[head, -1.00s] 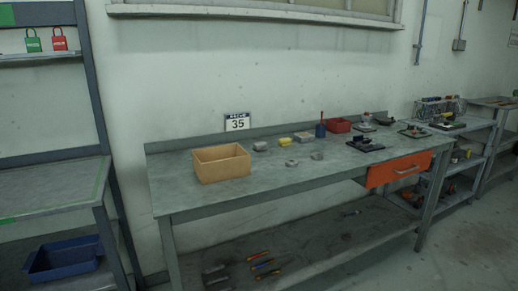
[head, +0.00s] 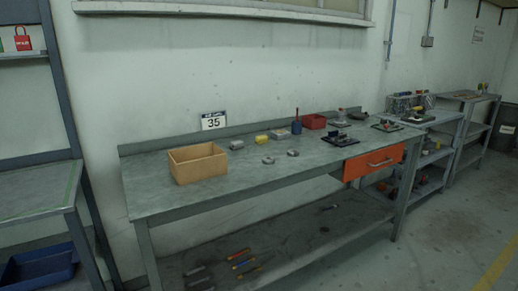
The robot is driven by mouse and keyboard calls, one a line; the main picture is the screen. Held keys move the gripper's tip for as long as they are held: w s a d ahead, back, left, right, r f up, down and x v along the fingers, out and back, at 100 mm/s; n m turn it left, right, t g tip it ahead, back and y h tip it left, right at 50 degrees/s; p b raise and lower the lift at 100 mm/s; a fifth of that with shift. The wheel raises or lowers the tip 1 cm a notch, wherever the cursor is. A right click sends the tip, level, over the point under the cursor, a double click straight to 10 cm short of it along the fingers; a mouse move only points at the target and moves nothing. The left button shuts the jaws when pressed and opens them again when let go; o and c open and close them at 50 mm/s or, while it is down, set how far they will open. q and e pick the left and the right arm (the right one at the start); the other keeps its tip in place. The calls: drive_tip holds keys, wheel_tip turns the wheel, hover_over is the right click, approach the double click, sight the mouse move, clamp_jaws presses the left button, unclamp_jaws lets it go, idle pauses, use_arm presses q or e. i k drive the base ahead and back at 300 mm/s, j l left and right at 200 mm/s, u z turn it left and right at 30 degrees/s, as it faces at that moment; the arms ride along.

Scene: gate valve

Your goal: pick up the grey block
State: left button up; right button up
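Several small grey items lie on the grey workbench (head: 160,194), and at this size I cannot tell for sure which is the grey block. One grey, block-like piece (head: 237,144) lies just right of the open wooden box. Two smaller grey pieces (head: 268,160) (head: 293,153) lie nearer the front edge. A flat grey-beige piece (head: 279,134) lies behind them, beside a yellow item (head: 262,139). Neither of my grippers is in view.
The wooden box (head: 198,176) stands on the bench's left part. An orange drawer (head: 373,162) hangs under the bench. Floor shows at lower right.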

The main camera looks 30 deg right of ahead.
sight(238, 145)
drive_tip(key=l+u, duration=0.2)
drive_tip(key=u, duration=0.25)
drive_tip(key=i+l+u, duration=0.1)
drive_tip(key=u, duration=0.3)
drive_tip(key=l+u, duration=0.2)
drive_tip(key=l, duration=0.3)
drive_tip(key=l+u, duration=0.25)
drive_tip(key=l, duration=0.2)
drive_tip(key=k+l, duration=0.1)
drive_tip(key=l, duration=0.35)
drive_tip(key=k+l+u, duration=0.1)
drive_tip(key=l, duration=0.35)
